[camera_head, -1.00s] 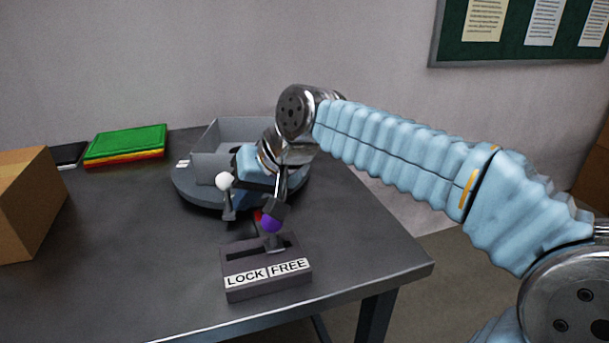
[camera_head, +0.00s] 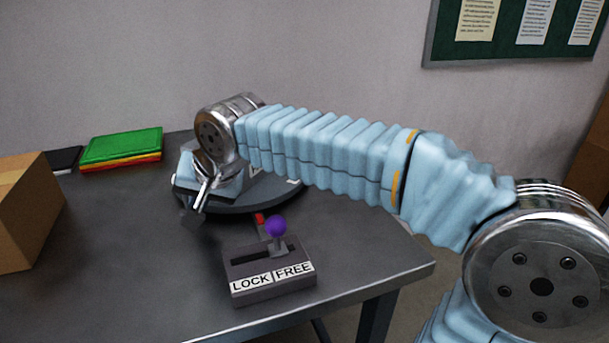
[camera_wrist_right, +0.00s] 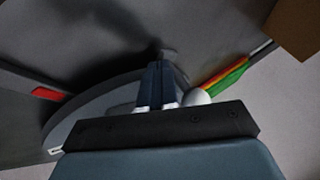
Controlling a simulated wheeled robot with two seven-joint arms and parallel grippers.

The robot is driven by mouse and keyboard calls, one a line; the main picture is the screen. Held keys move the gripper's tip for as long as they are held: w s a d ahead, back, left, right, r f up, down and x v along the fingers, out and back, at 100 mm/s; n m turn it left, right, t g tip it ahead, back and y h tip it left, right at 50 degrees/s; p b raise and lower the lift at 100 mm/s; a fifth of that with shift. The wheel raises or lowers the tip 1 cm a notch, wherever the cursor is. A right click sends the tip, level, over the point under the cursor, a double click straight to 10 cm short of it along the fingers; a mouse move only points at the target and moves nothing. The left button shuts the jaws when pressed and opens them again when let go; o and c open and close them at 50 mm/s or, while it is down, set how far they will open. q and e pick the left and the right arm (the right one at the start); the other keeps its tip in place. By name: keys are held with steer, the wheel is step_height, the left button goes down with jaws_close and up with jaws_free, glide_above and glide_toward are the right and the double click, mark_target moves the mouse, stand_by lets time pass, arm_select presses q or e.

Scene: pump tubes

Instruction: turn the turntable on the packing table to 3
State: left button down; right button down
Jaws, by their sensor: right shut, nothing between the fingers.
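The turntable (camera_head: 272,197) is a dark round disc on the packing table, mostly hidden behind my right arm. Its rim (camera_wrist_right: 75,110) shows in the wrist view. My right gripper (camera_head: 192,219) is shut and empty at the disc's left edge. In the wrist view the shut fingers (camera_wrist_right: 160,72) are beside a white ball knob (camera_wrist_right: 197,97); I cannot tell whether they touch. A red marker (camera_head: 259,218) sits at the disc's front. The purple-knobbed lever (camera_head: 276,228) stands at the FREE side of its LOCK/FREE box (camera_head: 268,284). No position numbers are readable. My left gripper is not in view.
A cardboard box (camera_head: 28,210) stands at the table's left. A stack of green, yellow and red folders (camera_head: 120,148) lies at the back left. The table top (camera_head: 120,260) is clear between the cardboard box and the lever box.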

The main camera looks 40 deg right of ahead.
steer(key=shift+w+a+m+h, duration=0.35)
steer(key=shift+w+m, duration=0.15)
steer(key=shift+w, duration=0.2)
steer(key=shift+w+a+m+h, duration=0.2)
steer(key=shift+w+m+h, duration=0.1)
steer(key=shift+w+m, duration=0.3)
steer(key=shift+w+a+m+h, duration=0.3)
steer(key=shift+w+m+h, duration=0.1)
steer(key=shift+w, duration=0.4)
steer(key=shift+w+a+m+h, duration=0.2)
steer(key=shift+w+m+h, duration=0.2)
steer(key=shift+w+m, duration=0.5)
steer(key=shift+w+a+m+h, duration=0.2)
steer(key=shift+w+m+h, duration=0.25)
steer(key=shift+w, duration=0.75)
steer(key=shift+g, duration=0.3)
steer(key=shift+w+d, duration=0.15)
steer(key=shift+w, duration=0.85)
steer(key=shift+w+d, duration=0.15)
steer(key=shift+w, duration=0.85)
steer(key=shift+w+d+r, duration=0.1)
steer(key=shift+w, duration=0.1)
steer(key=shift+w+d+r+m, duration=0.15)
steer(key=shift+w+d+m, duration=0.05)
steer(key=shift+m, duration=0.05)
